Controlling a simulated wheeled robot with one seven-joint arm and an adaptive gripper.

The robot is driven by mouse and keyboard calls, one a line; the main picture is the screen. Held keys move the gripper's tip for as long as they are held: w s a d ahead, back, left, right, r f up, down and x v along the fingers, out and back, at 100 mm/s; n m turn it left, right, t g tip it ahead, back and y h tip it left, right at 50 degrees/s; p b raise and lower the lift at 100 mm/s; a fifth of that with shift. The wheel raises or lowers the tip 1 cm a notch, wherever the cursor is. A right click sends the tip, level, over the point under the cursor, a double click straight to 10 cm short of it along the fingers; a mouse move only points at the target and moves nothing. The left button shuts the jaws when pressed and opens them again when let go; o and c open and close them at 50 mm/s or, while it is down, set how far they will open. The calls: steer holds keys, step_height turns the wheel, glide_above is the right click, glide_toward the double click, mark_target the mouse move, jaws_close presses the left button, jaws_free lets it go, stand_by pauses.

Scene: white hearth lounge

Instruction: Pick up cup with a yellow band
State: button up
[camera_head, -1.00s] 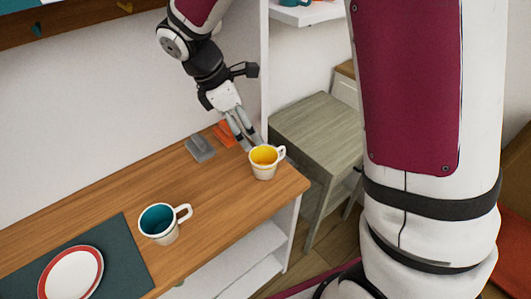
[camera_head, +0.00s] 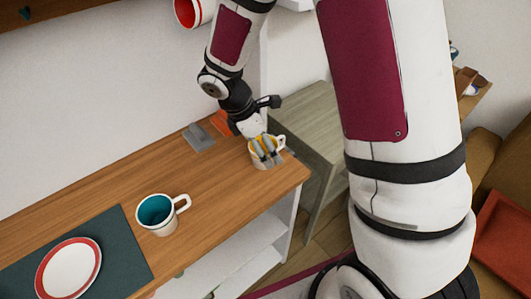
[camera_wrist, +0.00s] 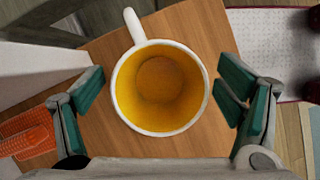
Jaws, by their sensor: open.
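The cup with a yellow inside (camera_head: 254,161) stands upright near the right end of the wooden counter. In the wrist view its white rim, handle and yellow inside (camera_wrist: 159,88) show from above; an outer band cannot be made out. My gripper (camera_head: 266,157) is over and around this cup in the head view and hides part of it. In the wrist view my gripper (camera_wrist: 162,92) is open, with one finger on each side of the cup and a gap on both sides.
A white cup with a teal inside (camera_head: 158,214) stands further left on the wooden counter (camera_head: 215,185). A red-rimmed plate (camera_head: 68,268) lies on a dark mat (camera_head: 125,255). A grey item (camera_head: 198,137) and an orange item (camera_wrist: 25,135) lie near the wall. A grey-green table (camera_head: 305,110) stands beyond the counter's end.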

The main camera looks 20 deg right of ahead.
steer(key=shift+c, duration=0.5)
steer(key=c, duration=1.3)
steer(key=shift+o, duration=0.2)
steer(key=shift+r, duration=0.65)
step_height(320, 180, up, 2)
steer(key=shift+r, duration=0.1)
steer(key=s+a, duration=0.2)
steer(key=s, duration=0.5)
steer(key=s+a+r+p, duration=0.1)
steer(key=s, duration=0.7)
steer(key=shift+s+a+r, duration=0.2)
steer(key=shift+s+a, duration=0.1)
steer(key=shift+a, duration=0.05)
